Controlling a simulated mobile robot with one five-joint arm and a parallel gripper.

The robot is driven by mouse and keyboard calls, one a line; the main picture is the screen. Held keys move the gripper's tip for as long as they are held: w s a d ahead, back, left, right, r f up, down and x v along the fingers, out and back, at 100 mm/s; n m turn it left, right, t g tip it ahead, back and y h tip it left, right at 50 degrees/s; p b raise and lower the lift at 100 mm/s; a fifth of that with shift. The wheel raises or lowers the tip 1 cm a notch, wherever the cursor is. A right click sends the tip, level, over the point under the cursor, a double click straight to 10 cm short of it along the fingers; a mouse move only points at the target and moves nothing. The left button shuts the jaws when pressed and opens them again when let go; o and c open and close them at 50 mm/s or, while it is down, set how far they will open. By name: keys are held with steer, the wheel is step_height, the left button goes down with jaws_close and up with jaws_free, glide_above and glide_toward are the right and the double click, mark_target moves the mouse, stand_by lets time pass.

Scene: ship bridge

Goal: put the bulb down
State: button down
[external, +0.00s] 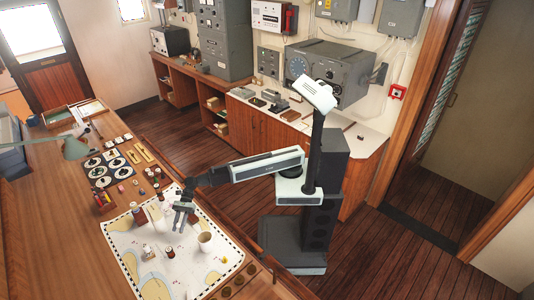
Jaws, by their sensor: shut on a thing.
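My gripper (180,222) hangs with its fingers down over the chart (120,238) on the wooden table. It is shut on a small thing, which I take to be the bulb. The bulb is too small and too hidden by the fingers to make out its shape. The fingers are close to the chart, but I cannot tell the exact gap.
A small bottle (147,253) stands toward the front. Round dials (106,166) lie farther back on the table (60,235).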

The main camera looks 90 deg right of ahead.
mark_target(178, 224)
step_height(178, 224, up, 6)
steer(key=p, duration=0.4)
steer(key=shift+r+p, duration=0.15)
steer(key=shift+p, duration=0.15)
steer(key=shift+s+f, duration=0.1)
steer(key=shift+f, duration=0.1)
